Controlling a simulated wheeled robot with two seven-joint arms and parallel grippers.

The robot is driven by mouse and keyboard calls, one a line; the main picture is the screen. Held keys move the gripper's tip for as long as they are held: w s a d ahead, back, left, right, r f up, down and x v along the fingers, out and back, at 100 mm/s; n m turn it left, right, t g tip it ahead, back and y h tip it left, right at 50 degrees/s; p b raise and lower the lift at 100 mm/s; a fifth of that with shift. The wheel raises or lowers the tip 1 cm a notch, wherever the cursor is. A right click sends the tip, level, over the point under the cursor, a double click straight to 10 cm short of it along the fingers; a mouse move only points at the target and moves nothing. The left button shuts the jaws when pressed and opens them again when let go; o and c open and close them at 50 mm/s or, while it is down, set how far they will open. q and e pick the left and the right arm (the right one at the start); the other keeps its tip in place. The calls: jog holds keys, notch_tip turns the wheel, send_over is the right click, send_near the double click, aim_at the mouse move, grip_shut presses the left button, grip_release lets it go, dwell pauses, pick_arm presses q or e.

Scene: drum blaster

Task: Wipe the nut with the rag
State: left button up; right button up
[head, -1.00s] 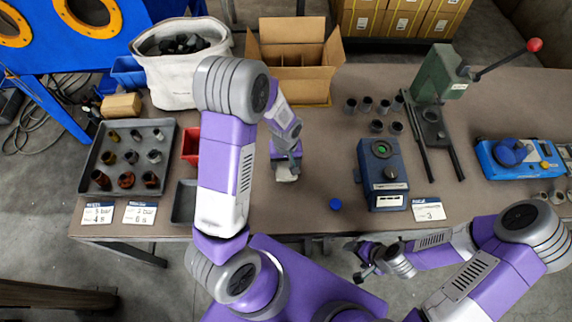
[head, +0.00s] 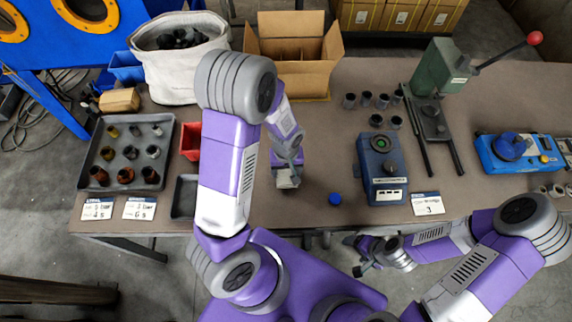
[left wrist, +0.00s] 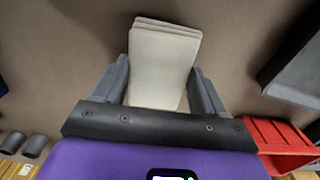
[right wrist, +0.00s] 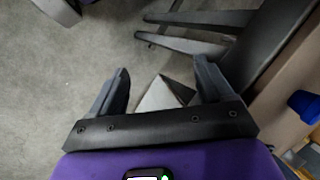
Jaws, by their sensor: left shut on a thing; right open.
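The rag (left wrist: 165,55) is a folded cream-white cloth, seen between my left fingers in the left wrist view. In the head view the rag (head: 287,181) is a small pale patch low over the table. My left gripper (head: 287,168) is shut on the rag; whether the rag touches the table is unclear. My right gripper (head: 362,257) is open and empty, off the table's front edge. Several small metal fittings, rusty brown or grey, stand in the grey tray (head: 88,164) at the left. I cannot tell which of them is the nut.
A red bin (head: 190,140) and a small dark tray (head: 184,197) lie left of my left arm. A blue cap (head: 334,199), a blue device (head: 384,168), grey cylinders (head: 382,101) and a green press (head: 437,76) stand to the right. A cardboard box (head: 292,55) is behind.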

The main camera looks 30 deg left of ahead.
pick_arm(q)
jog(key=shift+w+a, duration=0.65)
jog(key=shift+w, duration=0.25)
jog(key=shift+w+a, duration=0.6)
jog(key=shift+w, duration=0.3)
jog(key=shift+s+d, duration=0.65)
jog(key=shift+s, duration=0.25)
jog(key=shift+s+d, duration=0.6)
jog(key=shift+s, duration=0.3)
jog(key=shift+w, duration=0.1)
jog(key=shift+w+a, duration=0.65)
jog(key=shift+w, duration=0.2)
jog(key=shift+w+a, duration=0.6)
jog(key=shift+w, duration=0.25)
notch_tip(320, 180, up, 6)
jog(key=p, duration=0.5)
